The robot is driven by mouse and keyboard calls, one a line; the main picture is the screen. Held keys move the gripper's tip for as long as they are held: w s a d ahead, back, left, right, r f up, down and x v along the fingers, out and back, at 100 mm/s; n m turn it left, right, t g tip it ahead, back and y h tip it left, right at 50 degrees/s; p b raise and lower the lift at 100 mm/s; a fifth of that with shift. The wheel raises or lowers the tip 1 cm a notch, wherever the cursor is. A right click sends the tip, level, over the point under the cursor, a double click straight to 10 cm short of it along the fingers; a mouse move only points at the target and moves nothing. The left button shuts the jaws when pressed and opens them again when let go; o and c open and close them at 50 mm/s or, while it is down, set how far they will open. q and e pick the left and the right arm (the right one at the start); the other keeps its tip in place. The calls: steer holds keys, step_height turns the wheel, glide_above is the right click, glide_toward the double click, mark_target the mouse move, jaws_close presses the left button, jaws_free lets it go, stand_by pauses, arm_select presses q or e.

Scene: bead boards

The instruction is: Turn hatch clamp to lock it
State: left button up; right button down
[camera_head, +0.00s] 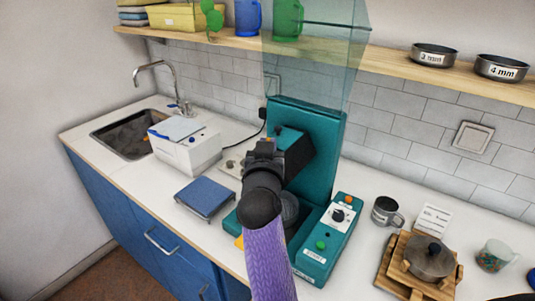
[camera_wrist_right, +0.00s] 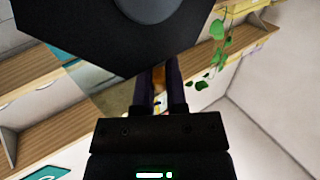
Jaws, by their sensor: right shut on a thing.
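The teal machine (camera_head: 318,128) stands on the counter with a clear hatch panel (camera_head: 315,60) raised above it. A dark block (camera_head: 296,150) juts from its front. My right gripper (camera_head: 266,146) is in front of this block, at the end of my purple arm. In the right wrist view, the fingers (camera_wrist_right: 160,92) are close together, with a small orange-brown thing (camera_wrist_right: 158,76) showing between them. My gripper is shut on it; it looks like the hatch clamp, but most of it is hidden. My left gripper is not in view.
A teal control box (camera_head: 328,240) with knobs stands right of the machine. A metal mug (camera_head: 386,212) and a pot (camera_head: 430,258) on a wooden stand are further right. A blue-topped scale (camera_head: 205,196) and white device (camera_head: 185,150) are left. A shelf (camera_head: 400,72) runs above.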

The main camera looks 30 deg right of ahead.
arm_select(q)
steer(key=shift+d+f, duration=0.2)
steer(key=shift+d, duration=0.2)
arm_select(e)
steer(key=shift+r, duration=0.15)
